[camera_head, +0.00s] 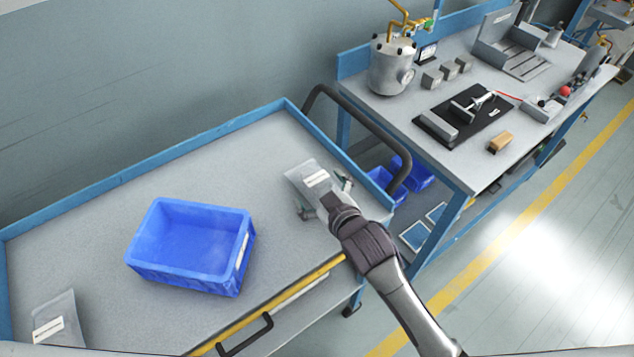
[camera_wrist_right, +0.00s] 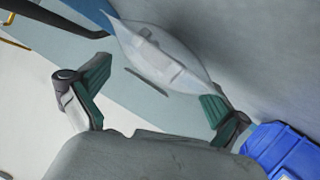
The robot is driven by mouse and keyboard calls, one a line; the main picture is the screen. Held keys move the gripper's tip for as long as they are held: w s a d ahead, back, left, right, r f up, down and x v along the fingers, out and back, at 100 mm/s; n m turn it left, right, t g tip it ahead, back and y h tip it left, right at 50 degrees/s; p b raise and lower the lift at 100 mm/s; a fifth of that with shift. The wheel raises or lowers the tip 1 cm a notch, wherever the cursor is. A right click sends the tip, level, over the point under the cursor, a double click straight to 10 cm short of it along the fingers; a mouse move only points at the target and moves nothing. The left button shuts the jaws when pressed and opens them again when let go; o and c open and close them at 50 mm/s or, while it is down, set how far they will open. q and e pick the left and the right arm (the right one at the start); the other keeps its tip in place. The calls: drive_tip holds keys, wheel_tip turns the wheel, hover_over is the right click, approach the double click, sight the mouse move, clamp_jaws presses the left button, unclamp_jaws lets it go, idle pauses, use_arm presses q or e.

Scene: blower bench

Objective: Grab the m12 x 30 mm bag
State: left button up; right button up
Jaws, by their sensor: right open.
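A clear plastic bag with a white label (camera_head: 308,177) lies on the grey cart top near its right side. A second clear bag with a white label (camera_head: 57,325) lies at the cart's front left. The label print is too small to read, so I cannot tell which is the m12 x 30 mm bag. My right gripper (camera_head: 325,197) is open at the near end of the right-hand bag. In the right wrist view, that bag (camera_wrist_right: 160,57) shows just beyond the open, green-padded fingers (camera_wrist_right: 155,92), and nothing is clamped. My left gripper is not in view.
An empty blue bin (camera_head: 190,282) stands on the cart (camera_head: 110,205) between the two bags; its corner shows in the right wrist view (camera_wrist_right: 280,150). The cart has a raised blue rim and a dark handle (camera_head: 385,130). A workbench with parts stands at the right.

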drive_tip(key=x, duration=0.2)
drive_tip(key=shift+w+a+f, duration=0.1)
drive_tip(key=shift+w+a, duration=0.05)
drive_tip(key=shift+w, duration=0.15)
drive_tip(key=c, duration=1.2)
drive_tip(key=shift+c, duration=1)
